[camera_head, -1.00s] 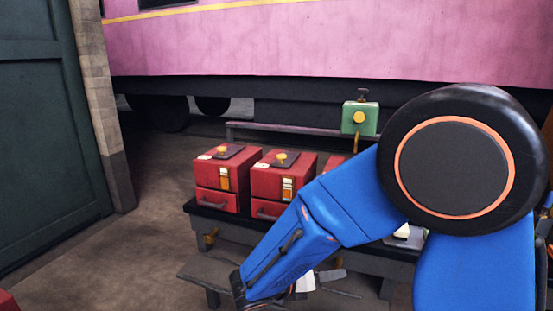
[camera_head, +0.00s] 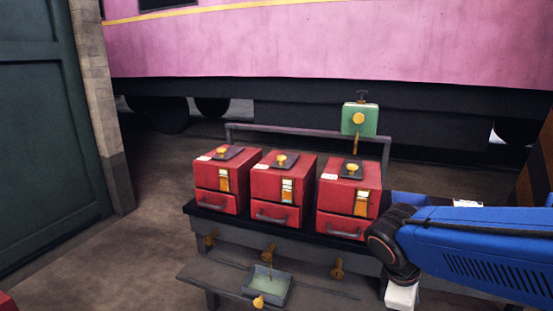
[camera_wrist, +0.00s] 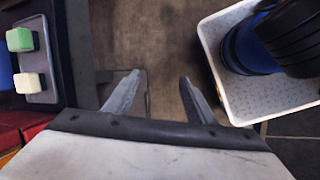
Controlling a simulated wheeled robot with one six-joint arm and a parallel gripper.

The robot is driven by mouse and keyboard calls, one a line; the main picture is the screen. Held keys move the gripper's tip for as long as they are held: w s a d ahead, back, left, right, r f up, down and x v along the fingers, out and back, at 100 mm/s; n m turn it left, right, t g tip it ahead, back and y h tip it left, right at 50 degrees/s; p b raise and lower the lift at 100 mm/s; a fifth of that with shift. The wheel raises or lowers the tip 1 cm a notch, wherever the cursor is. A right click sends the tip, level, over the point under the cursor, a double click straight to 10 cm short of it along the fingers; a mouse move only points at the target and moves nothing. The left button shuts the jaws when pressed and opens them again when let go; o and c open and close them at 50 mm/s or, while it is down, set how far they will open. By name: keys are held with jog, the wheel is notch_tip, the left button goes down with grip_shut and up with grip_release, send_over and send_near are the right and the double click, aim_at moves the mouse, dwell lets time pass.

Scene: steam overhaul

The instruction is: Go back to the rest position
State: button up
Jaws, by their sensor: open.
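My gripper (camera_wrist: 159,80) is open, with two grey fingers apart and nothing between them, over bare floor in the wrist view. In the head view my blue arm reaches in from the right edge, and its wrist hangs beside the bench's right end. The fingers cannot be made out there.
Three red boxes (camera_head: 283,185) stand on a dark bench (camera_head: 240,228). A green box (camera_head: 360,118) is on the rail behind. A small tray (camera_head: 285,289) is on the lower shelf. In the wrist view, a grey tray (camera_wrist: 42,70) holds green and cream blocks; a white bin (camera_wrist: 275,102) is right.

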jog(key=s+r+m+t+y, duration=0.3)
jog(key=s+m, duration=0.3)
jog(key=m, duration=0.5)
jog(key=shift+a+r+t+y, duration=0.35)
jog(key=shift+r+y, duration=0.25)
jog(key=shift+r, duration=0.15)
